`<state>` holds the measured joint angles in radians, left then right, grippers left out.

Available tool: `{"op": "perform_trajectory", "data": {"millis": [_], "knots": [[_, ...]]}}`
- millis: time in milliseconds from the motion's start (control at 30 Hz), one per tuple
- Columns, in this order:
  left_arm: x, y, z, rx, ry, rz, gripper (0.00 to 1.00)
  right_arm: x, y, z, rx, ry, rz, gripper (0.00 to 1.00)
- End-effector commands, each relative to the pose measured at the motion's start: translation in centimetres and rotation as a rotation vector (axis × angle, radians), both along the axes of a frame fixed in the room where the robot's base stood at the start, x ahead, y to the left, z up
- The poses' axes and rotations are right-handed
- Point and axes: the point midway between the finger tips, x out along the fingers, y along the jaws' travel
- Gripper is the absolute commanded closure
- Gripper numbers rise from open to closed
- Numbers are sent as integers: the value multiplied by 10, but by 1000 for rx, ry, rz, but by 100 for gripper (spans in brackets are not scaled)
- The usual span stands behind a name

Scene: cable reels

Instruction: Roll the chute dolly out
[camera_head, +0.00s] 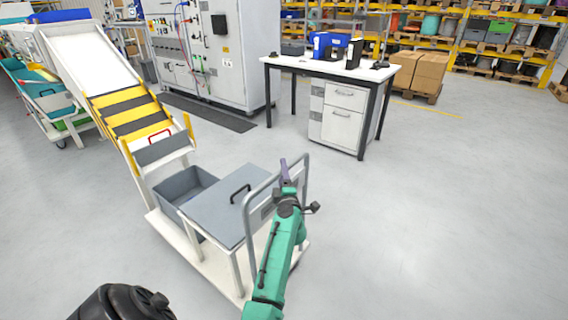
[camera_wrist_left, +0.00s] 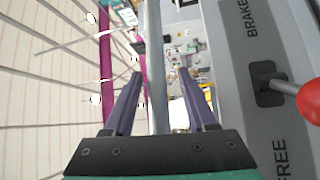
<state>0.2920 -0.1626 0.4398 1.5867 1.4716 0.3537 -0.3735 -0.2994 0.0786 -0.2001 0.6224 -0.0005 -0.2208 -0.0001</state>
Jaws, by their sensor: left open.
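The chute dolly (camera_head: 187,242) is a white low cart under the lower end of the chute. It carries a grey bin (camera_head: 171,189) and a grey panel (camera_head: 215,206) with a black handle. A grey push bar (camera_head: 249,225) rises at its near right side. My left gripper (camera_head: 285,168) is at the top of the push bar. In the left wrist view its open fingers (camera_wrist_left: 160,76) stand either side of a grey bar (camera_wrist_left: 155,110). A lever with a red knob (camera_wrist_left: 309,101) sits on a plate between the words BRAKE and FREE. My right gripper is out of view.
The white chute (camera_head: 75,57) with yellow and dark bands slopes down to the dolly. A red handle (camera_head: 160,133) is near its lower end. A desk (camera_head: 300,62) and a grey cabinet (camera_head: 220,55) stand behind. Floor is clear on the right.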

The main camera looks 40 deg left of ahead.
Motion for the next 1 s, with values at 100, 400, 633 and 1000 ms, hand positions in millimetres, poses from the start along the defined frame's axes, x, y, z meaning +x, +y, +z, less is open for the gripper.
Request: {"op": "perform_trajectory", "data": {"millis": [100,400,633,1000], "knots": [[0,0,0,1,1,-1,43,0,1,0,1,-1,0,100],[0,0,0,1,1,-1,100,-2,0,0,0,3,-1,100],[0,0,0,1,1,-1,100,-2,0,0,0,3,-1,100],[0,0,0,1,0,-2,100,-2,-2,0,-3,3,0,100]]}}
